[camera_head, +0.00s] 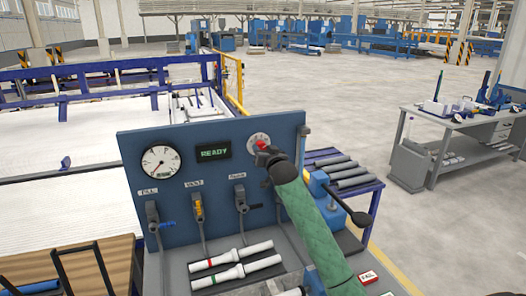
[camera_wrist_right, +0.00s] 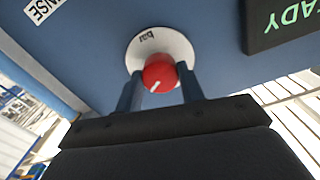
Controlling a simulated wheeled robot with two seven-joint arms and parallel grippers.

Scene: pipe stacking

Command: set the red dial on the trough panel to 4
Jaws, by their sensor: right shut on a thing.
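The red dial (camera_head: 261,144) sits on a pale round scale plate at the upper right of the blue trough panel (camera_head: 212,130). My right gripper (camera_head: 264,153), on the green-sleeved arm, is at the dial and partly covers it. In the right wrist view the red dial (camera_wrist_right: 159,74) is between the two fingers of my right gripper (camera_wrist_right: 160,92), which is shut on it. The dial's white pointer line points down and left in that upside-down view. The scale numbers are not readable. My left gripper is not in view.
The panel also has a round gauge (camera_head: 161,161), a READY display (camera_head: 213,153) and several valve handles below. White pipes (camera_head: 232,253) lie on the shelf in front. A black-knobbed lever (camera_head: 359,218) stands right of my arm. A grey workbench (camera_head: 455,135) is farther right.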

